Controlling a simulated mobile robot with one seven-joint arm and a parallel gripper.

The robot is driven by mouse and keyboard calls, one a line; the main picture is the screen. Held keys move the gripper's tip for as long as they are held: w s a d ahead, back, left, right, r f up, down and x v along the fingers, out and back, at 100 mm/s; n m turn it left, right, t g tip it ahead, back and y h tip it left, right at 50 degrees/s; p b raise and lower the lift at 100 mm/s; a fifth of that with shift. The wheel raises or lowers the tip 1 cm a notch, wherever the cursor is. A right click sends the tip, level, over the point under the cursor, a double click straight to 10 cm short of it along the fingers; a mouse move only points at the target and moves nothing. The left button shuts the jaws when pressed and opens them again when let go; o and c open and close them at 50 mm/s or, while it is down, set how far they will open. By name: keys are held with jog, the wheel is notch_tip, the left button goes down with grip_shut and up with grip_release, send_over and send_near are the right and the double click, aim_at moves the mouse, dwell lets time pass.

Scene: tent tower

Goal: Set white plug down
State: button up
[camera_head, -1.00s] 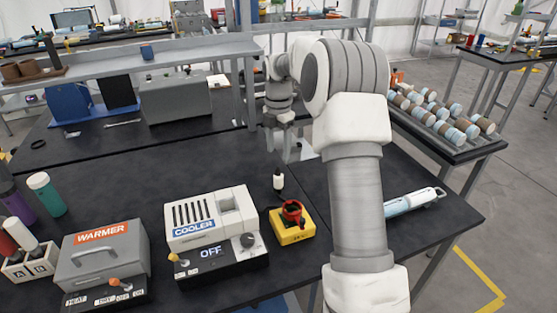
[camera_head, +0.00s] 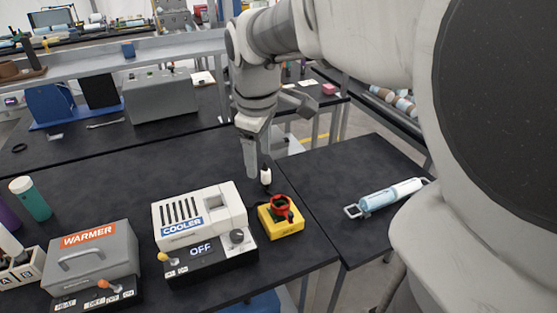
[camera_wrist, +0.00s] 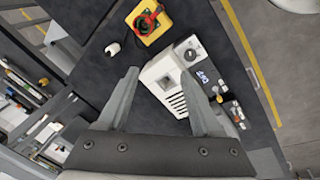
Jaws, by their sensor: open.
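The white plug (camera_head: 266,175), a small white piece with a dark lower end, stands upright on the black table just behind the yellow box. It also shows in the wrist view (camera_wrist: 113,48), apart from my fingers. My gripper (camera_head: 282,141) is open above the table, with one finger close to the plug in the head view. In the wrist view my two fingers (camera_wrist: 160,73) are spread with nothing held between them. The yellow box (camera_head: 281,222) has a red ring around a dark centre on top, and it also shows in the wrist view (camera_wrist: 149,20).
The white cooler (camera_head: 200,215) sits left of the yellow box, with the grey warmer (camera_head: 90,262) further left. A light-blue cylinder with handles (camera_head: 390,197) lies on the right table. Bottles stand at the far left. The table behind the cooler is clear.

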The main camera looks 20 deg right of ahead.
jog(key=s+a+m+t, duration=0.3)
jog(key=s+m, duration=0.6)
jog(key=s, duration=0.5)
jog(key=shift+y, duration=0.4)
jog(key=shift+s+f, duration=0.1)
